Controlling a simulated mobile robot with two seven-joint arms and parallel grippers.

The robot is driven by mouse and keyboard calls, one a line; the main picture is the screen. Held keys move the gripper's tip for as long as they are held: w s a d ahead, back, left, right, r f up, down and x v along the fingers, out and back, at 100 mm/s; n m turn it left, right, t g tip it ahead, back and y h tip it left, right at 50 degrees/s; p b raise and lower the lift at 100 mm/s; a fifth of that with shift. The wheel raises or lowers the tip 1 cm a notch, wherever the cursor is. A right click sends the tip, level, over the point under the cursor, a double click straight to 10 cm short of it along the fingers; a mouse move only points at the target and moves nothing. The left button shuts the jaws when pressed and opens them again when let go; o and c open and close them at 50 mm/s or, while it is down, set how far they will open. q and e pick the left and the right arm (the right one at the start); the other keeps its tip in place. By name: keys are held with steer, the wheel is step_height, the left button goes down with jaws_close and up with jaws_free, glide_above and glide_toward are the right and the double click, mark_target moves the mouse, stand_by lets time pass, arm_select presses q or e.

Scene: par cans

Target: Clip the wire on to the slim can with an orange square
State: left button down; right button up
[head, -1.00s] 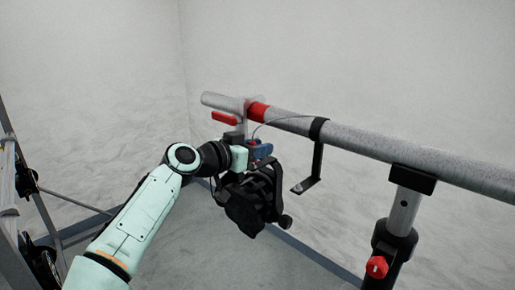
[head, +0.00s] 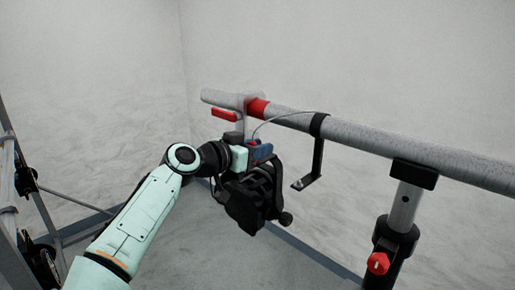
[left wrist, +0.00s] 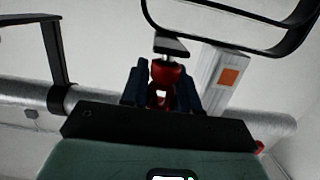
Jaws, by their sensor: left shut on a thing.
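The thin wire (head: 285,113) arcs from the gripper towards the black bracket on the pipe. The orange square (left wrist: 228,77) is on a pale upright strip (left wrist: 215,92), just right of the fingers and apart from them. A dark can (head: 250,196) hangs below my gripper, partly hidden by it; its link to the strip is unclear.
The grey pipe (head: 405,147) slopes across the view. A red band (head: 258,107) and a red handle (head: 224,114) are near its left end. The black bracket (head: 313,160) hangs right of my gripper; a stand (head: 400,218) supports the pipe. Free floor lies below.

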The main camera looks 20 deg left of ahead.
arm_select(q)
steer(key=shift+f+b, duration=0.4)
stand_by(0.6)
steer(key=c, duration=0.8)
jaws_free()
steer(key=shift+o, duration=0.2)
steer(key=b+v, duration=0.3)
steer(key=v, duration=1)
steer(key=shift+s, duration=0.25)
